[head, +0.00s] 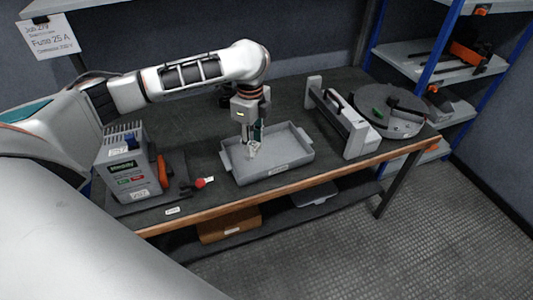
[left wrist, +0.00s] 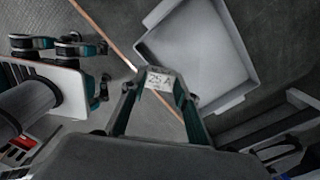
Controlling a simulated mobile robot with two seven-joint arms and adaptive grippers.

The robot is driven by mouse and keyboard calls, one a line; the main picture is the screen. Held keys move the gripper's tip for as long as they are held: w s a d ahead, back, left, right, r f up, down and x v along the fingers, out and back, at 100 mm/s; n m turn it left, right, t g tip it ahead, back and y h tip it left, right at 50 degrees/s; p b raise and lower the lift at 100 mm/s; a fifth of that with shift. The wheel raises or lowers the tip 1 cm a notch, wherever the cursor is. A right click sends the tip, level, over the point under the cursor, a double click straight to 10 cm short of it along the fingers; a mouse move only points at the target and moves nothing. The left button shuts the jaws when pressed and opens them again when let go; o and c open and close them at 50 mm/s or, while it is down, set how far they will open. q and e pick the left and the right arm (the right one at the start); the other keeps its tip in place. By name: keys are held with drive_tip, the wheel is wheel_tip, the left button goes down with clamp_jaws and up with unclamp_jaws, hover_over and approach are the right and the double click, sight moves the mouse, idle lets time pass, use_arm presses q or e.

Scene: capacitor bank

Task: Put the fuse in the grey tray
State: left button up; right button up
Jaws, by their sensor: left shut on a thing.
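My left gripper (head: 253,141) is shut on a small pale fuse (head: 254,150). The tray (left wrist: 208,40) also shows in the left wrist view, beyond the fuse.
A grey device with buttons (head: 126,168) and a red knob (head: 200,183) stand left of the tray. A grey rack with upright ends (head: 357,138) and a round grey container (head: 395,125) stand to the right. The wooden front edge (head: 270,193) runs close before the tray.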

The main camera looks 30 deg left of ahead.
use_arm(q)
drive_tip(key=w+a+r+m+p, duration=0.1)
drive_tip(key=w+a+r+m, duration=0.45)
drive_tip(key=r+m, duration=0.5)
drive_tip(key=shift+m, duration=0.75)
drive_tip(key=f+b, duration=0.1)
drive_tip(key=f, duration=0.4)
drive_tip(key=f+b, duration=0.1)
drive_tip(key=f, duration=0.4)
drive_tip(key=f+b, duration=0.2)
drive_tip(key=f, duration=0.3)
drive_tip(key=shift+d+f, duration=0.4)
wheel_tip(320, 180, down, 5)
drive_tip(key=shift+f+b, duration=0.1)
drive_tip(key=shift+b, duration=0.65)
drive_tip(key=shift+f, duration=0.15)
